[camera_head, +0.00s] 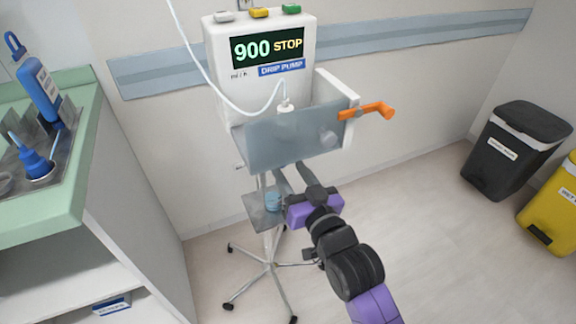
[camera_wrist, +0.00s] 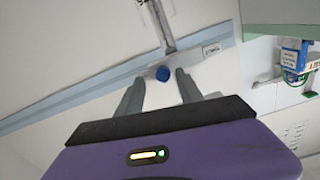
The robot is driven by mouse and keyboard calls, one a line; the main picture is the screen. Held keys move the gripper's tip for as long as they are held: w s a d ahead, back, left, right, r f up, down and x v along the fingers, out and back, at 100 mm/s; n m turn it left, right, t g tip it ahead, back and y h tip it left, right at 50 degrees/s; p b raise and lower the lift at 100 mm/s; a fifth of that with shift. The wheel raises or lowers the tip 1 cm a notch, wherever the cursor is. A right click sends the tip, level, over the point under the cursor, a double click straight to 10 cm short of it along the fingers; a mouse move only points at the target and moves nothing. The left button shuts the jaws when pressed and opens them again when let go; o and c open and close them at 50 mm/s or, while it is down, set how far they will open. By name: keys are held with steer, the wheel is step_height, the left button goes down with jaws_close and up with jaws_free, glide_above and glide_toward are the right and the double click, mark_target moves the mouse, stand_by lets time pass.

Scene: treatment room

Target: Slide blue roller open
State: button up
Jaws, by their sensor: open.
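The blue roller (camera_wrist: 162,74) shows in the wrist view as a small round blue knob on a white housing at the end of a grey tube or rail. My gripper (camera_wrist: 159,79) is open, with its two grey fingers on either side of the roller in the picture. I cannot tell whether they touch it or how far off it is. In the head view my gripper (camera_head: 291,171) is just below the drip pump's (camera_head: 222,68) clear front panel, and I cannot make out the roller there. The pump display reads 900 STOP.
An orange handle (camera_head: 372,111) sticks out at the pump's right. A green-topped cabinet (camera_head: 88,165) with blue bottles is left; black (camera_head: 507,160) and yellow (camera_head: 553,215) bins are right.

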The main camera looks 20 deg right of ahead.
steer(key=shift+s+p, duration=0.3)
steer(key=shift+s, duration=2.5)
steer(key=s+f+n+g, duration=0.1)
steer(key=s+f, duration=0.1)
steer(key=s, duration=1.5)
steer(key=s+f+n+g, duration=0.1)
steer(key=s+f+g, duration=0.1)
steer(key=s, duration=1.5)
step_height(320, 180, up, 16)
steer(key=p, duration=1.6)
steer(key=shift+s+a, duration=0.15)
steer(key=shift+a, duration=0.15)
